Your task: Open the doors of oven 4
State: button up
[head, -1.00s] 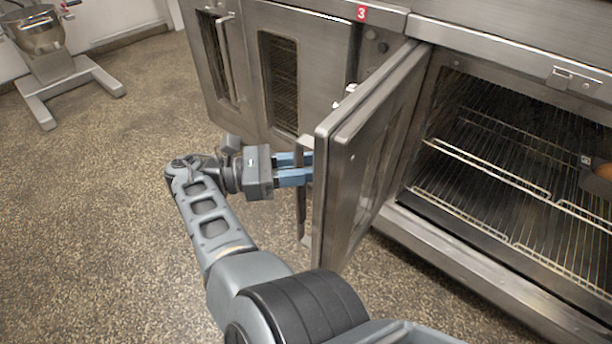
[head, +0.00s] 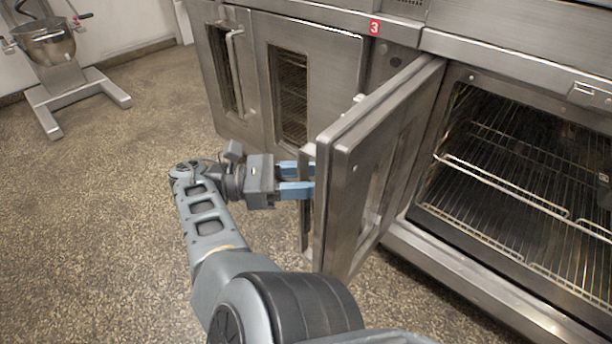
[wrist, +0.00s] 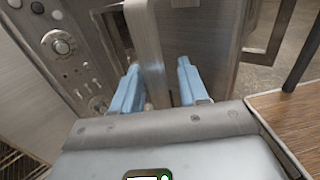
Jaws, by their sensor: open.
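The steel oven on the right has its left door (head: 345,190) swung well out from the front, with its edge toward me. The oven's number is not in view. Inside are wire racks (head: 520,200). My gripper (head: 312,178) is on the outer side of this door, at its vertical handle (head: 307,225). In the wrist view the blue fingers of my gripper (wrist: 157,82) stand apart, one on each side of the handle (wrist: 146,45). Whether the fingers touch the handle I cannot tell. The oven's right door is not seen.
An oven marked with a red 3 (head: 375,27) stands to the left, its doors (head: 290,85) shut. A mixer (head: 55,70) stands at the far left. The speckled floor between is clear. A wooden surface (wrist: 285,125) shows at right in the wrist view.

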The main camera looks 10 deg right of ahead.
jog(key=shift+o, duration=0.6)
jog(key=shift+d+r, duration=0.1)
jog(key=shift+r, duration=0.1)
